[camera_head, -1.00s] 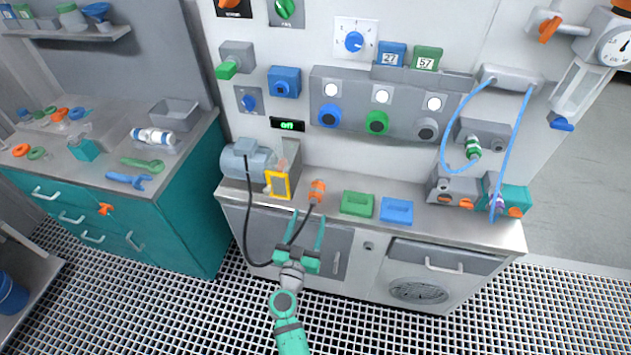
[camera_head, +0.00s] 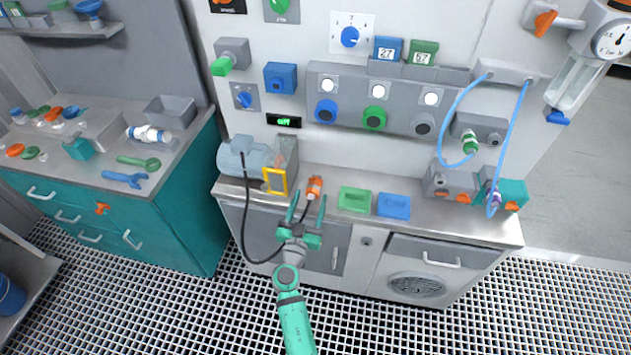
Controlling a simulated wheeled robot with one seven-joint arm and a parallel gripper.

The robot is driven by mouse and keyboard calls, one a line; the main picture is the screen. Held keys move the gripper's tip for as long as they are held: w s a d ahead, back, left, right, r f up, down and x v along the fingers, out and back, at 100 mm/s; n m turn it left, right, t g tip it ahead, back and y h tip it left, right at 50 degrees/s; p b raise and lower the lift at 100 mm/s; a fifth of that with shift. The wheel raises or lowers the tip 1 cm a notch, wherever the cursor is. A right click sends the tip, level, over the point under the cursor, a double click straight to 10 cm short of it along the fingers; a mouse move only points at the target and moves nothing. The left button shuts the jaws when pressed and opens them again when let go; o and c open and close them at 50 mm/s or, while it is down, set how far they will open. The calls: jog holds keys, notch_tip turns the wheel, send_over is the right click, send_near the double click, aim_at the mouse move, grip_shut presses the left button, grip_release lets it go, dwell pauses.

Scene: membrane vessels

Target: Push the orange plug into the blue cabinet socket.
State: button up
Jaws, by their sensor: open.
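The orange plug (camera_head: 314,186) lies on the grey counter near its front edge, with a black cable running from it down in front and back up to the grey pump. The blue socket (camera_head: 280,78) is a box on the cabinet wall, above and left of the plug. My gripper (camera_head: 308,204) is open, its two green fingers pointing toward the counter. The fingertips are near the cable end of the plug, one to either side in the picture. I cannot tell whether they touch it.
A yellow frame (camera_head: 275,181) stands left of the plug, by the grey pump (camera_head: 243,160). A green tray (camera_head: 355,199) and a blue tray (camera_head: 394,206) sit to its right. Blue hoses (camera_head: 449,125) hang at right.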

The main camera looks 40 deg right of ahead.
aim_at(313, 191)
jog(key=x, duration=0.3)
jog(key=shift+w+d, duration=0.25)
jog(key=shift+d, duration=0.35)
dwell(0.8)
